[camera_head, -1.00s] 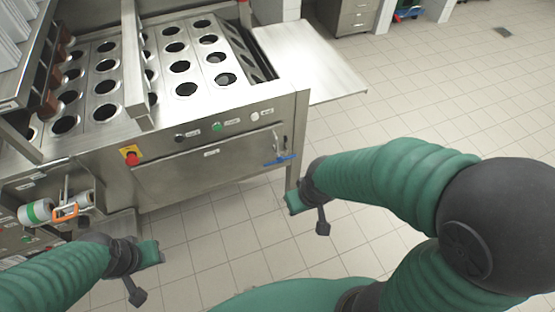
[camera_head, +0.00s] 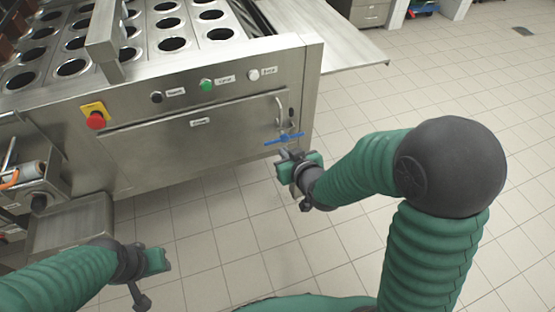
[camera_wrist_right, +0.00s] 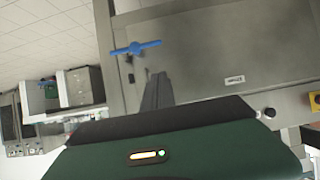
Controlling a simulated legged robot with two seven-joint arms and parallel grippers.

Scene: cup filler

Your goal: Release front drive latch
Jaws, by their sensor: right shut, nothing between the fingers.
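The blue latch handle (camera_head: 284,139) sits at the right end of the front panel (camera_head: 200,150) of the steel machine, below a metal pull handle (camera_head: 281,110). It lies nearly level across its pivot. In the right wrist view the blue handle (camera_wrist_right: 136,47) is just beyond my fingers. My right gripper (camera_head: 283,156) is just below and in front of the latch. Its dark fingers (camera_wrist_right: 157,90) are together and empty, and I see no clear contact with the latch. My left gripper (camera_head: 166,261) is low at the left, away from the machine, and its jaw opening is unclear.
A red emergency button (camera_head: 96,120) on a yellow plate and a green button (camera_head: 207,85) are on the machine's front. A steel side shelf (camera_head: 325,40) extends right. A steel box (camera_head: 75,224) stands low at left. The tiled floor (camera_head: 235,250) between my arms is clear.

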